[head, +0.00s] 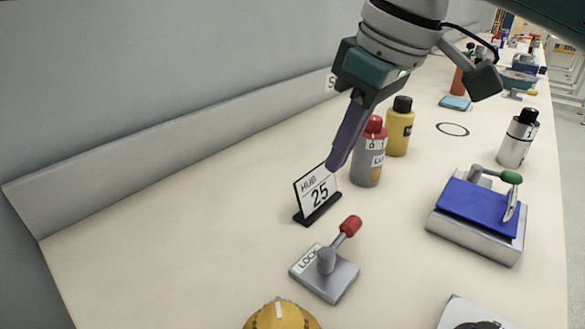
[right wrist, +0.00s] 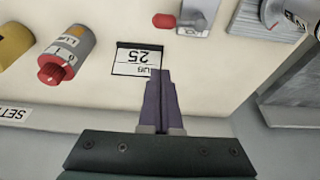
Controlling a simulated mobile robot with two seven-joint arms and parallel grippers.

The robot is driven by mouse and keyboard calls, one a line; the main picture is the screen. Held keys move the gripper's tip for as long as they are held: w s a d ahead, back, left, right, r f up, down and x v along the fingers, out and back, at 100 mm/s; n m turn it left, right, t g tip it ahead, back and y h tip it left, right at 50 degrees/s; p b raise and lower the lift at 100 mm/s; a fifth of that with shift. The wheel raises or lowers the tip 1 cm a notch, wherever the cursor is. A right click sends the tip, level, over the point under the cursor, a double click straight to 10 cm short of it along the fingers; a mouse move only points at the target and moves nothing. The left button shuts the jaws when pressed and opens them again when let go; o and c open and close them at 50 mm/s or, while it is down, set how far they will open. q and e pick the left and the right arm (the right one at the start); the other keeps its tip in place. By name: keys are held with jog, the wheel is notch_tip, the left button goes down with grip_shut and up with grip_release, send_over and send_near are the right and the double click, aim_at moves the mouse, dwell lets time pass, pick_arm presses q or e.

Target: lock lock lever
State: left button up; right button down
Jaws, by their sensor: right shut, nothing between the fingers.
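The lock lever (head: 325,270) is a grey base plate with a "LOCK" label and a short arm ending in a red knob (head: 350,226). The arm leans up and to the right in the head view. In the right wrist view the lever's base (right wrist: 197,14) is at the top edge, with the red knob (right wrist: 164,20) to its left. My right gripper (head: 336,165) is shut and empty, pointing down above and behind the lever, near the "HUB 25" sign (head: 318,195). It does not touch the lever. My left gripper is not in view.
A grey bottle with a red cap (head: 368,160) and a yellow bottle (head: 399,130) stand behind the sign. A blue-topped device with a green-tipped handle (head: 475,215) is at the right. A yellow domed object (head: 282,316) is at the front. Bare table lies left of the lever.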

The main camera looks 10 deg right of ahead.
aim_at(340, 242)
jog(key=b+x, duration=0.3)
jog(key=x, duration=0.7)
jog(key=shift+f+b, duration=0.25)
jog(key=shift+b, duration=0.15)
jog(key=shift+s+d+r+p, duration=0.25)
jog(key=shift+s+d+p, duration=0.15)
jog(key=shift+s, duration=0.1)
jog(key=shift+s+d+r+p, duration=0.25)
jog(key=shift+s+d+p, duration=0.15)
jog(key=shift+s, duration=0.05)
jog(key=shift+s+d+r, duration=0.1)
jog(key=shift+s+d, duration=0.35)
jog(key=shift+s, duration=0.2)
